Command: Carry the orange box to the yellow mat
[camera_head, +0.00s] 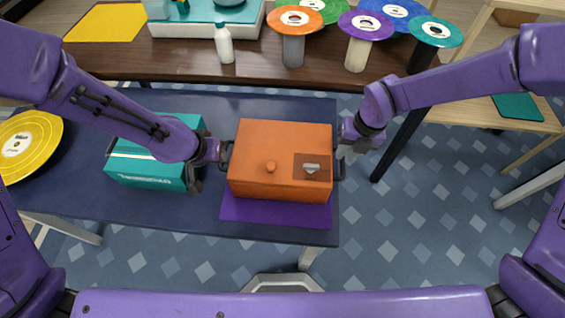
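The orange box (258,180) has a round knob, a brown patch with a grey handle on top, and a dark handle on each side. It is over a purple mat (275,213) on the dark blue table; I cannot tell if it touches the mat. The yellow mat (105,22) lies flat at the back left on the brown table. My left gripper (212,160) is at the box's left handle, and my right gripper (344,150) is at its right handle. Whether either is closed on its handle is unclear.
A teal box (150,178) stands left of the orange box, partly behind my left arm. A yellow disc (28,145) is at far left. The brown table (170,68) holds a white bottle (224,45), a teal-topped tray (195,30) and several disc-topped stands. A wooden stool is at right.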

